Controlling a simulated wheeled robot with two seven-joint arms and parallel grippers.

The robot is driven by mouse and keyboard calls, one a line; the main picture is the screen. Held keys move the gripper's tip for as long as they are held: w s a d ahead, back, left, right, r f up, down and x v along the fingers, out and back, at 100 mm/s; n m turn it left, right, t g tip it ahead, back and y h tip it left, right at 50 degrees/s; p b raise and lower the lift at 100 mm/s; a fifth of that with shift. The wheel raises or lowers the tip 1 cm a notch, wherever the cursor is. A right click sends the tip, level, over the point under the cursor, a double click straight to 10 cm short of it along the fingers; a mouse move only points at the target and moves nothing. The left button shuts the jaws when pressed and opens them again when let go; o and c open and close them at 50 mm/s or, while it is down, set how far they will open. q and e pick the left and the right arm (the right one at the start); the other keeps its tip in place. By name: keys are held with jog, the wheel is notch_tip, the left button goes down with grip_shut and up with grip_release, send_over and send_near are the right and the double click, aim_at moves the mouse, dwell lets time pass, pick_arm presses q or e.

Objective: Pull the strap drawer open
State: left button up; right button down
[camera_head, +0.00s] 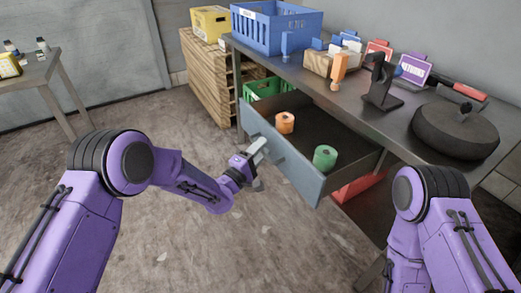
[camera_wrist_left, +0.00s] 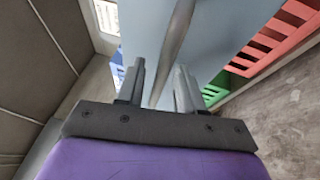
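The drawer (camera_head: 290,160) under the workbench stands pulled out, its grey-blue front towards me. An orange roll (camera_head: 285,122) and a green roll (camera_head: 325,157) stand inside it. My left gripper (camera_head: 257,152) is at the drawer front. The drawer front (camera_wrist_left: 215,35) fills the view beyond. My right arm is at the lower right, with its gripper out of view.
The workbench (camera_head: 300,72) carries a blue crate (camera_head: 275,30), a dark round lidded object (camera_head: 455,130), a black stand (camera_head: 380,85) and small items. A green crate (camera_head: 262,88) and red crate (camera_head: 355,187) sit below. A side table (camera_head: 30,75) stands left. The floor between is clear.

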pick_arm(q)
jog(key=v, duration=1)
jog(key=shift+s+a+b, duration=0.2)
jog(key=shift+b, duration=0.15)
jog(key=shift+f, duration=0.1)
jog(key=s+a+f+m+g+y+p, duration=0.4)
jog(key=s+a+f+m+g+y, duration=0.15)
jog(key=s+a+f+y, duration=0.75)
jog(key=s+a+f+g+y+p, duration=0.1)
jog(key=s+a+g, duration=0.3)
jog(key=s, duration=0.7)
jog(key=s+a+f+g+p, duration=0.2)
jog(key=s+a+g+p, duration=0.1)
jog(key=s, duration=0.8)
jog(key=shift+s+a+g+y+p, duration=0.25)
jog(key=shift+a+g+y+p, duration=0.15)
jog(key=shift+a+p, duration=0.35)
